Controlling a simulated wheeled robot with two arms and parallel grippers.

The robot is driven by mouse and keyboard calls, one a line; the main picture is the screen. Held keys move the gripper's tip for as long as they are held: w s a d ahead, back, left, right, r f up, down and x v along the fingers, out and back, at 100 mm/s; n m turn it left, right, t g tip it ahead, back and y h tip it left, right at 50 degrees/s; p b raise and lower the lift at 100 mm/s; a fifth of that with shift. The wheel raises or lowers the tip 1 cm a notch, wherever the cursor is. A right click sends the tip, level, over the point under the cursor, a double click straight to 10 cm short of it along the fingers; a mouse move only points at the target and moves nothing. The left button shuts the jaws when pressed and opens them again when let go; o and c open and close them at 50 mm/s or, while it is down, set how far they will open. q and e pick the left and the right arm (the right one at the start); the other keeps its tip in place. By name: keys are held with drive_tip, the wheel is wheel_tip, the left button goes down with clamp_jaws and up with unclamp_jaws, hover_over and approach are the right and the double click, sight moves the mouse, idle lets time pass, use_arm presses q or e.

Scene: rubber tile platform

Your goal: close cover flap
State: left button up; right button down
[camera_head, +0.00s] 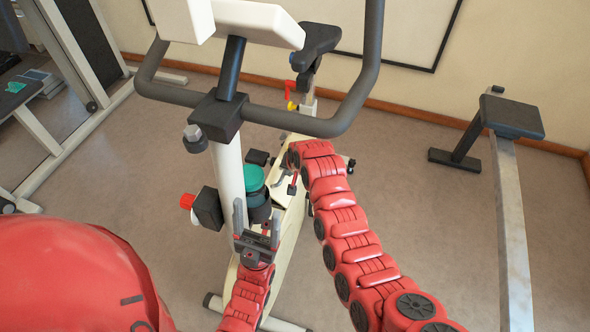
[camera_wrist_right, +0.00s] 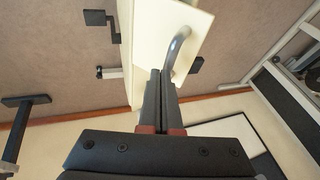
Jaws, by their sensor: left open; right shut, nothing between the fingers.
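An exercise bike stands in front of me in the head view, with a cream frame (camera_head: 290,228). In the right wrist view a cream panel (camera_wrist_right: 158,28), which looks like the cover flap, carries a curved grey handle (camera_wrist_right: 179,48). My right gripper (camera_wrist_right: 161,76) is shut and empty, its fingertips beside the handle and over the panel; I cannot tell if they touch. In the head view my right arm reaches to the bike's frame and its fingertips are not clear. My left gripper (camera_head: 257,226) is open and empty, close to the bike's front post. The flap's angle is unclear.
The bike's dark handlebar (camera_head: 270,112) arches above both arms. A teal-lidded container (camera_head: 255,178) sits beside the front post. A dark seat (camera_head: 318,40) is behind. A bench-like machine (camera_head: 510,118) stands at the right. Open floor (camera_head: 430,210) lies between.

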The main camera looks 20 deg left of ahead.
sight(277, 175)
drive_tip(key=shift+a+f, duration=0.15)
drive_tip(key=shift+a+f+b, duration=0.25)
drive_tip(key=shift+a+b, duration=0.15)
drive_tip(key=shift+b, duration=0.15)
drive_tip(key=shift+a+f+b, duration=0.3)
drive_tip(key=shift+a+b, duration=0.65)
drive_tip(key=shift+b, duration=0.05)
drive_tip(key=shift+a, duration=0.25)
drive_tip(key=shift+r, duration=0.15)
drive_tip(key=shift+d, duration=0.1)
